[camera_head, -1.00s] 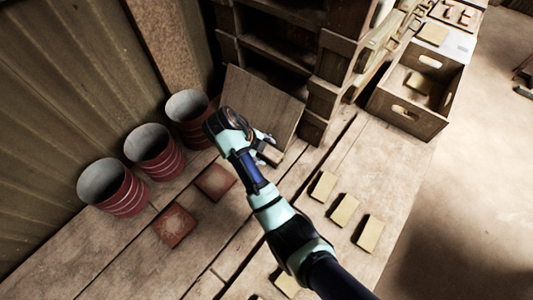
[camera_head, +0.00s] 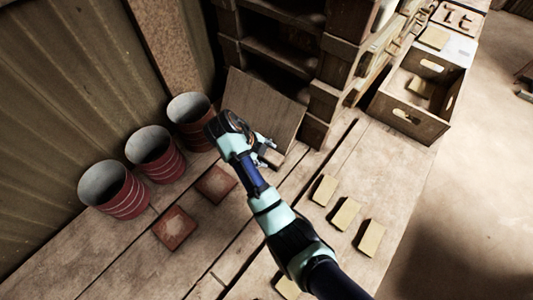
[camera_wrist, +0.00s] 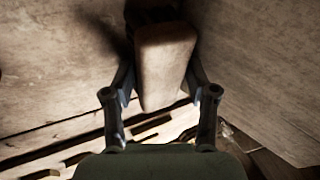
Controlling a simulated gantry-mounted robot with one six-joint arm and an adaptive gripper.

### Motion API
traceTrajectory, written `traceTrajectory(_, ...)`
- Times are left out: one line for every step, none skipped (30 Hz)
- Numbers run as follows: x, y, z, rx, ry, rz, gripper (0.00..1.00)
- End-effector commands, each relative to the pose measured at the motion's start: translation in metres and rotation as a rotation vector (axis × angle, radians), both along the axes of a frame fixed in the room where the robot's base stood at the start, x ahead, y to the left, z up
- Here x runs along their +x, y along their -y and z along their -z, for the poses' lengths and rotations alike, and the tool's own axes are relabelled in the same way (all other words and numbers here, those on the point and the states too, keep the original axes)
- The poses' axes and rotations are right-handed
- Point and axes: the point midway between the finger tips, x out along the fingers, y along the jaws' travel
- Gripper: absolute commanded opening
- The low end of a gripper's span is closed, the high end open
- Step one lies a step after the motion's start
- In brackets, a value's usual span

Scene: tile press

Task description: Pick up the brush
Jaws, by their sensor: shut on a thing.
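The brush (camera_wrist: 165,62) shows in the wrist view as a pale brown, rounded block between my two fingers. No bristles can be made out, and its far end runs into dark shadow. My gripper (camera_wrist: 160,108) is shut on it, one finger along each side. In the head view my gripper (camera_head: 266,147) is in front of a leaning wooden board, and a small part of the brush (camera_head: 273,158) shows beside the fingers. From these views I cannot tell whether the brush touches the table.
Three red ribbed pots (camera_head: 153,153) stand left of my arm, with two red tiles (camera_head: 175,228) in front. Several pale yellow tiles (camera_head: 345,213) lie to the right. The leaning board (camera_head: 263,105) and wooden shelves (camera_head: 270,48) stand close behind. A wooden crate (camera_head: 412,118) is at the right.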

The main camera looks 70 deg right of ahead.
Motion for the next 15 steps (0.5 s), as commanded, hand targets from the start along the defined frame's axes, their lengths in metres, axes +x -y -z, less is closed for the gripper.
traceTrajectory(-0.001, -0.001, 0.0, 0.003, -0.002, 0.0, 0.2)
traceTrajectory(-0.001, -0.001, -0.001, 0.003, -0.002, 0.0, 0.19)
traceTrajectory(-0.001, -0.001, -0.003, 0.003, -0.002, 0.0, 0.13)
traceTrajectory(-0.001, -0.001, -0.006, 0.003, -0.002, 0.0, 0.12)
traceTrajectory(0.0, 0.0, -0.009, 0.002, -0.002, 0.0, 0.05)
traceTrajectory(0.0, 0.0, -0.013, 0.002, -0.002, 0.0, 0.05)
traceTrajectory(0.0, 0.0, -0.017, 0.001, -0.002, 0.001, 0.05)
traceTrajectory(0.0, 0.0, -0.022, 0.0, -0.001, 0.0, 0.05)
traceTrajectory(0.0, 0.0, -0.029, 0.0, -0.001, 0.0, 0.04)
traceTrajectory(0.0, 0.0, -0.035, 0.0, 0.0, 0.001, 0.04)
traceTrajectory(0.0, 0.0, -0.042, 0.0, -0.001, 0.0, 0.04)
traceTrajectory(0.0, 0.0, -0.053, 0.0, -0.001, 0.0, 0.04)
traceTrajectory(0.0, 0.0, -0.06, 0.0, -0.001, 0.0, 0.04)
traceTrajectory(0.0, 0.0, -0.069, 0.0, -0.001, 0.0, 0.04)
traceTrajectory(0.0, 0.0, -0.08, 0.0, -0.001, 0.0, 0.04)
